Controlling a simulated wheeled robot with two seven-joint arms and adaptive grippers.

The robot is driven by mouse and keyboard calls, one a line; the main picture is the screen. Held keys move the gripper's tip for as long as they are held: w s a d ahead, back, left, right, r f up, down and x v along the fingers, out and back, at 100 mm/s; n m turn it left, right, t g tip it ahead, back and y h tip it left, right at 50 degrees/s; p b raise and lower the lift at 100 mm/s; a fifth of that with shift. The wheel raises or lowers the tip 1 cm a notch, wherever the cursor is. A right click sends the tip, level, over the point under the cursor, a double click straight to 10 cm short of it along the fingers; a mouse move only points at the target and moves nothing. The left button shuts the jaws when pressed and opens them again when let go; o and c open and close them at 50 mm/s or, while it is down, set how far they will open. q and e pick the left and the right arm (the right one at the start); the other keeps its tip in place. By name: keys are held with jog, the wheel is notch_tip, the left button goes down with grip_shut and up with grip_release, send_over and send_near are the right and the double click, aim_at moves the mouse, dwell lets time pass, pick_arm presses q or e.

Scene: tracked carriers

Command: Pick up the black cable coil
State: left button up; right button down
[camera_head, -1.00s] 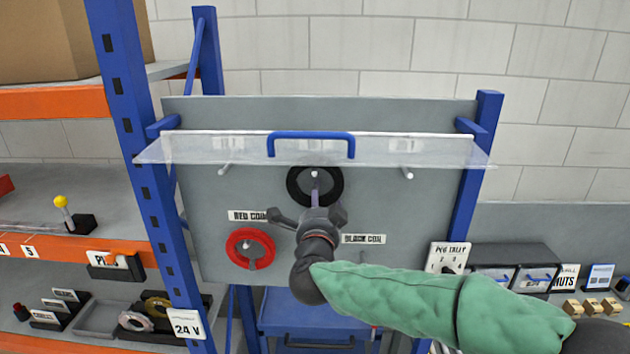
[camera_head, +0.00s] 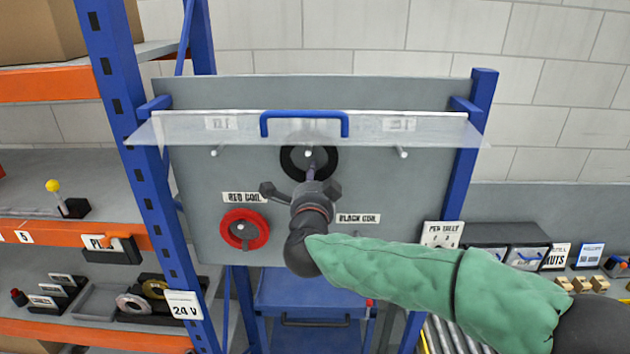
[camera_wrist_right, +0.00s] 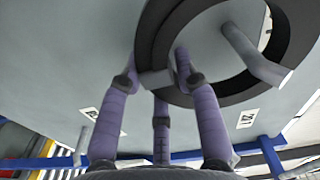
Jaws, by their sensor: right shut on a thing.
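The black cable coil (camera_head: 288,163) hangs against the grey peg board, upper middle, around a peg. In the right wrist view the black coil (camera_wrist_right: 297,35) fills the upper right, with a grey peg end near it. My right gripper (camera_head: 311,173) reaches up to the coil's lower part; its purple fingers (camera_wrist_right: 157,75) are closed on the coil's lower rim in the wrist view. The hand hides part of the coil's lower side in the head view. My left gripper is not in view.
A clear shelf-like cover (camera_head: 400,128) with a blue handle (camera_head: 304,116) juts out just above the coil. A red coil (camera_head: 228,240) hangs on a lower left peg. Bare pegs stand to either side. Blue posts (camera_head: 468,160) flank the board (camera_head: 420,220).

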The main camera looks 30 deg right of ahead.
jog(key=shift+s+a+r, duration=0.1)
jog(key=shift+r, duration=0.55)
jog(key=shift+s+a+r, duration=0.1)
jog(key=shift+r, duration=0.5)
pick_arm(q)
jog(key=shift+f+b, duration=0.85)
pick_arm(e)
jog(key=v, duration=1.7)
jog(key=shift+s+f, duration=0.15)
jog(key=shift+s, duration=0.1)
jog(key=shift+a, duration=0.1)
